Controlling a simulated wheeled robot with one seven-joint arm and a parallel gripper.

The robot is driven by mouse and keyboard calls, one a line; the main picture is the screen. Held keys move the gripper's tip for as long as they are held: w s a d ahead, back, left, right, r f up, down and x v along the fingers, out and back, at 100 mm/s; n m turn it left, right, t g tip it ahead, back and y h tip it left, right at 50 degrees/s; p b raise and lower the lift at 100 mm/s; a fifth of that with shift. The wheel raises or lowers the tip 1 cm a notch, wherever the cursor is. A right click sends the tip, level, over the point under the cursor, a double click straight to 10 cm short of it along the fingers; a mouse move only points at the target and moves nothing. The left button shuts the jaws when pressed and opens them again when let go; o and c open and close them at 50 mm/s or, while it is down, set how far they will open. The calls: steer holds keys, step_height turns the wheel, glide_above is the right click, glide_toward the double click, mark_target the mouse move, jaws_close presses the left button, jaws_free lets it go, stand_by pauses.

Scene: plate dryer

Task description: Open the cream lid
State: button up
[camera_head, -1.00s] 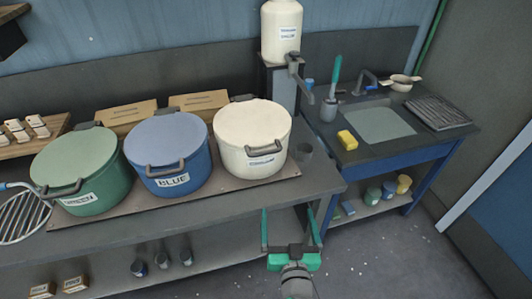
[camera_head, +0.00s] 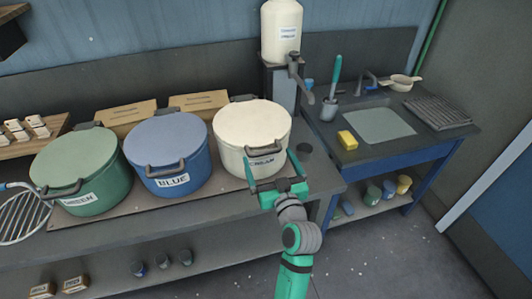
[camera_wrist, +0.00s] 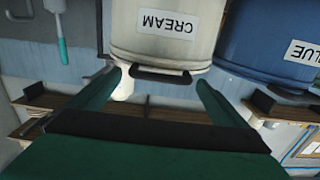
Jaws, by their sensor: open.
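The cream pot's lid (camera_head: 252,122) is shut on the round cream pot (camera_head: 234,163), the rightmost of three pots on the bench. A dark handle (camera_head: 262,151) sits at the lid's front edge. It also shows in the upside-down wrist view (camera_wrist: 160,75), below the CREAM label (camera_wrist: 167,24). My gripper (camera_head: 270,165) is open and empty, just in front of the cream pot. Its green fingers (camera_wrist: 160,85) stand on either side of the handle in the wrist view. I cannot tell whether they touch it.
The blue pot (camera_head: 168,180) stands close to the left, with the green pot (camera_head: 90,195) beyond it. A cream dispenser (camera_head: 281,35) with a dark tap (camera_head: 300,78) rises behind the cream pot. A sink (camera_head: 379,124) and a yellow sponge (camera_head: 347,140) lie to the right.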

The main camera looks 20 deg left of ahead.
mark_target(267, 154)
steer(key=shift+x, duration=1.85)
steer(key=shift+c, duration=0.6)
steer(key=c, duration=1)
steer(key=shift+r, duration=0.1)
steer(key=shift+c, duration=0.5)
